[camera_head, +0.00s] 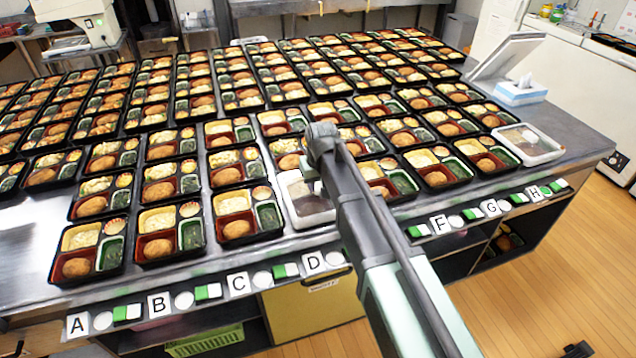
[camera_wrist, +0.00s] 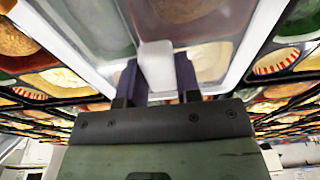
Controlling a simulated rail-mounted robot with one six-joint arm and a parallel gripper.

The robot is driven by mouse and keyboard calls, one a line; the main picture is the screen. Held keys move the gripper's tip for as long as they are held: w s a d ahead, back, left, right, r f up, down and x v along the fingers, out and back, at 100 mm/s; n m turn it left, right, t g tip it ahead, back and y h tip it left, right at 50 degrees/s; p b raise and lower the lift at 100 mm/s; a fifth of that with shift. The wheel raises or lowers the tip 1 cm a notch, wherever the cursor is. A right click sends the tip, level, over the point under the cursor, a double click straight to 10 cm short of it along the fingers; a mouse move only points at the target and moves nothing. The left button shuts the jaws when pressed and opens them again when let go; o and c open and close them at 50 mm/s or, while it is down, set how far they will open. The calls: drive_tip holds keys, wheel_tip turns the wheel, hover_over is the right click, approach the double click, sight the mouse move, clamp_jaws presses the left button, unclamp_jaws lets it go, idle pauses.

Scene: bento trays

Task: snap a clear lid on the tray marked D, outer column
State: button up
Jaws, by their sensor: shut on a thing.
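A clear lid with a pale rim (camera_head: 291,183) is at the front row of trays, above the label D (camera_head: 313,262). My gripper (camera_head: 309,172) is at the lid, partly hidden by my own arm. In the wrist view my gripper's dark fingers (camera_wrist: 157,82) are shut on a white upright tab (camera_wrist: 155,62) of the lid. Tray food shows blurred through the lid (camera_wrist: 236,68). The tray marked D is mostly hidden under the lid and behind my arm. I cannot tell whether the lid is seated on its rim or slightly above it.
Open black bento trays (camera_head: 237,216) stand close on both sides and in rows behind. A pale-rimmed clear-topped container (camera_head: 528,143) is at the counter's right end, near a tissue box (camera_head: 520,92). Labels and green-white markers line the front edge.

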drive_tip(key=o, duration=1.5)
drive_tip(key=shift+o, duration=0.2)
wheel_tip(320, 180, up, 8)
drive_tip(key=p, duration=0.8)
drive_tip(key=shift+r, duration=0.1)
drive_tip(key=shift+c, duration=0.2)
